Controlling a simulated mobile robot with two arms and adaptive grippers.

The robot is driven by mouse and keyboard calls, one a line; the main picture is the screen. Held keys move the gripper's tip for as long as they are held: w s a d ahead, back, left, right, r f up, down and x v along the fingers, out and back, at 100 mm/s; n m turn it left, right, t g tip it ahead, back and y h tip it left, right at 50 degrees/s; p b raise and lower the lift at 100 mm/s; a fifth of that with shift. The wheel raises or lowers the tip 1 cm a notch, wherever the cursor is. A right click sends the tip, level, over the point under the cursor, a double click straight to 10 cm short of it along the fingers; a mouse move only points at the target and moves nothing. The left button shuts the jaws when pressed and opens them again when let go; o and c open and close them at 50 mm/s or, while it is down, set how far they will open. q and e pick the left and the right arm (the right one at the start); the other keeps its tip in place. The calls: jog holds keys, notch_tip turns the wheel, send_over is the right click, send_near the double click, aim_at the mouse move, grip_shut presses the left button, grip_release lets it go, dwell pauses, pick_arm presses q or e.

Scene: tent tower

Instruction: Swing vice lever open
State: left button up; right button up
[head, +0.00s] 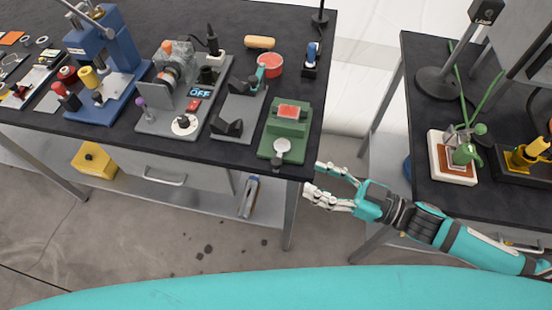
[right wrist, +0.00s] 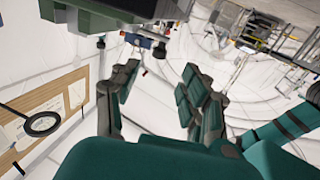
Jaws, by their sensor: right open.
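A grey vice-like fixture (head: 243,106) with dark jaw blocks sits near the right end of the black left table. A teal lever (head: 259,79) stands at its back; I cannot tell its exact setting. My right gripper (head: 314,181) is open and empty, off the table's front right corner, with its fingers pointing left. It is apart from the fixture and its lever. The right wrist view shows its two fingers spread (right wrist: 158,88) with nothing between them. My left gripper is not in view.
A green device (head: 268,146) with a red top stands between the fixture and the table's right edge. A grey machine (head: 160,117) and a blue press (head: 116,45) stand to the left. A gap separates this table from the right table (head: 445,80).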

aim_at(276, 161)
jog(key=p+x, duration=0.2)
jog(key=x, duration=0.8)
jog(key=shift+w+a, duration=0.1)
grip_shut()
